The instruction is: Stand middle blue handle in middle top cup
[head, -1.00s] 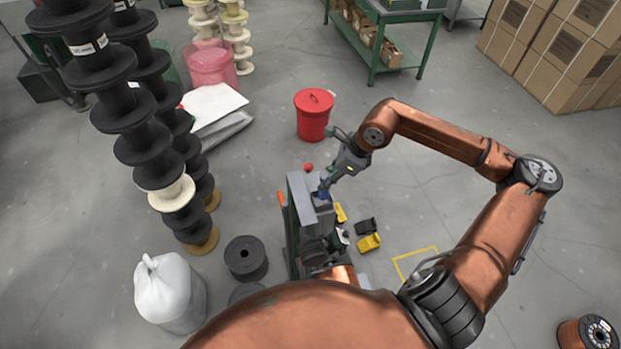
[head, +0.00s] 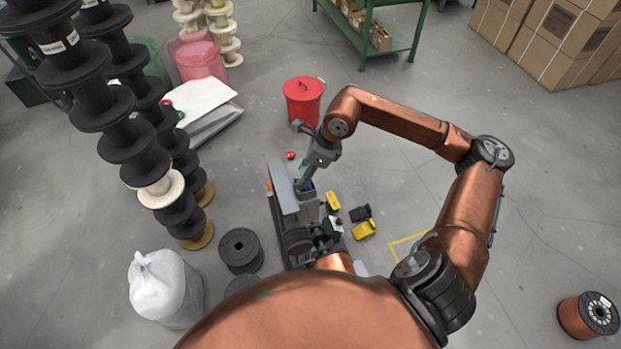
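My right gripper (head: 306,183) reaches down from the back right to the top of a narrow grey-and-green stand (head: 279,187). A small patch of blue (head: 309,185) shows right at its fingertips, consistent with a blue handle. It is too small to tell whether the fingers are shut on it or only beside it. The cups on the stand are too small and too covered by the gripper to tell apart. I cannot make out my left gripper in this view.
A red lidded bin (head: 303,103) stands behind the stand. A small red ball (head: 291,155) lies nearby. Yellow (head: 364,230) and black (head: 360,213) bins lie to its right. Black spools (head: 240,250) and a white sack (head: 164,285) stand at left. Floor at right is mostly clear.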

